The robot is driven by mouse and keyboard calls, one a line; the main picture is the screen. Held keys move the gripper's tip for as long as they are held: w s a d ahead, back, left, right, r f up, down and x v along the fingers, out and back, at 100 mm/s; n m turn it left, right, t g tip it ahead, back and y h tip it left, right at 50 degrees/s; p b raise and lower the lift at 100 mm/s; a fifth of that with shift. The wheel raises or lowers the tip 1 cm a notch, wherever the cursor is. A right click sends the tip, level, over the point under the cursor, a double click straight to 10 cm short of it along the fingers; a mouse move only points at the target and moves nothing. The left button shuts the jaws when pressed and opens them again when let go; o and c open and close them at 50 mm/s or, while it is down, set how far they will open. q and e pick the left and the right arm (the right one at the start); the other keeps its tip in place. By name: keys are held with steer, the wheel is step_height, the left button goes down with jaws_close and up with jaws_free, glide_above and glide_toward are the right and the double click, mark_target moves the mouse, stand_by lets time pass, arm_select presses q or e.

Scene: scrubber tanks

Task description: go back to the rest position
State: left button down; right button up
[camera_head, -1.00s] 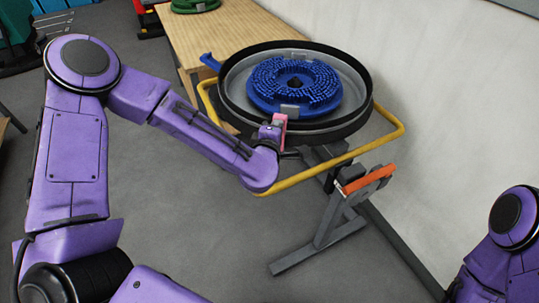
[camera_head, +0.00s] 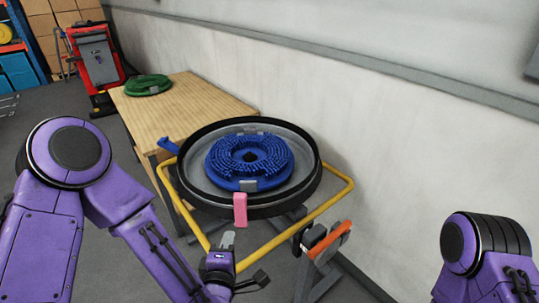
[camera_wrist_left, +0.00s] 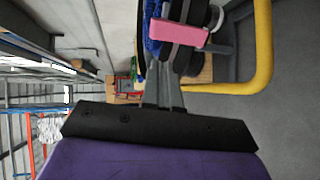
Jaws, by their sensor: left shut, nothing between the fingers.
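My left gripper (camera_head: 228,240) is shut and empty, just below and in front of the round black tank (camera_head: 318,178). It also shows in the left wrist view (camera_wrist_left: 163,95), its fingers pointing up the picture. A pink piece (camera_head: 240,208) is on the tank's front rim, just above my fingertips in the head view, with a small gap between them. The pink piece also shows in the left wrist view (camera_wrist_left: 178,32). Part of my right arm shows at the lower right, but its gripper is out of view.
A blue brush (camera_head: 249,162) lies in the tank. A yellow rail (camera_head: 310,215) surrounds the tank's stand, close to my left gripper. An orange-handled part (camera_head: 330,240) is to the right. A wooden table (camera_head: 185,110) bears a green ring (camera_head: 147,85). A wall runs along the right.

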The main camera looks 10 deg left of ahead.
arm_select(q)
steer(key=s+a+f+m+g+h, duration=0.1)
steer(key=s+f+m+g, duration=0.2)
steer(key=f+m, duration=0.3)
steer(key=s+a+f+m+g+h, duration=0.1)
steer(key=s+f+m+g, duration=0.2)
steer(key=f, duration=0.5)
steer(key=s+a+f+m+g+y, duration=0.1)
steer(key=s+a+f+m+g, duration=0.1)
steer(key=s+a+f, duration=0.3)
steer(key=s+a+f+m+g+y+b, duration=0.1)
steer(key=s+a+f+m+g+y, duration=0.1)
steer(key=s+a+f, duration=0.4)
steer(key=s+g, duration=0.1)
steer(key=s, duration=0.4)
steer(key=shift+a+f+g, duration=0.25)
steer(key=shift+f+g, duration=0.15)
